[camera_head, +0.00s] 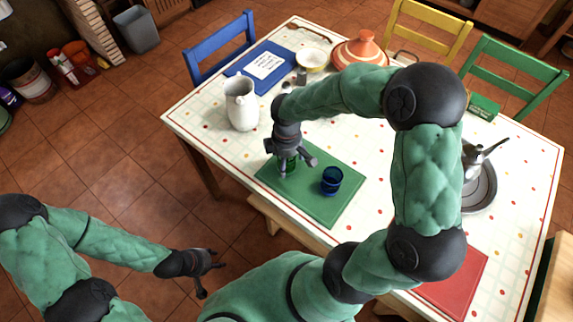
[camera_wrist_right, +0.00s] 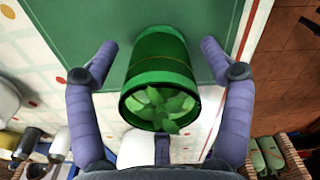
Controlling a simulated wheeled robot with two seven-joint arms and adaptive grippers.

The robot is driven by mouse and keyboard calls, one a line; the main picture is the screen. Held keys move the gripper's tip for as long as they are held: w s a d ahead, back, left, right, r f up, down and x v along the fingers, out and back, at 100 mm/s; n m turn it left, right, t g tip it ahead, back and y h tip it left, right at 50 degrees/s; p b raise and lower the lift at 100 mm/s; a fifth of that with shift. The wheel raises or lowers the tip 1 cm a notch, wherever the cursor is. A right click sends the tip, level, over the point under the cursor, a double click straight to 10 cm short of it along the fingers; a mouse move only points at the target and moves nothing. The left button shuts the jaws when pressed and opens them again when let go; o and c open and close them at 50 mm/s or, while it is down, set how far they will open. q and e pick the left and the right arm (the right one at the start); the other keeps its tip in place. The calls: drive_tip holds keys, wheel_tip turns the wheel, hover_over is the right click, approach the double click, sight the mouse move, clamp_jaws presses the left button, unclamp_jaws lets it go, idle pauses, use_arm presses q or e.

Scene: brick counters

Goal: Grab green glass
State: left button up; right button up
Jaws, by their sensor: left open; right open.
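The green glass (camera_head: 287,163) stands on the green mat (camera_head: 325,205) near its far left corner, partly hidden by my right gripper (camera_head: 291,162). In the right wrist view the green glass (camera_wrist_right: 160,75) lies between the two spread fingers of my right gripper (camera_wrist_right: 160,62), with gaps on both sides. Green leaves show inside its mouth. My right gripper is open around the glass. My left gripper (camera_head: 209,272) is open and empty, over the floor at the lower left, away from the table.
A dark blue glass (camera_head: 331,181) stands on the mat, right of the green glass. A white pitcher (camera_head: 241,108) stands to the left. A blue board (camera_head: 252,78), a tagine (camera_head: 361,50), a metal tray with a teapot (camera_head: 479,189) and a red mat (camera_head: 458,285) are also on the table.

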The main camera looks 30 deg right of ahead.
drive_tip(key=shift+r, duration=0.1)
drive_tip(key=shift+c, duration=0.3)
drive_tip(key=c, duration=1.3)
drive_tip(key=shift+r, duration=0.1)
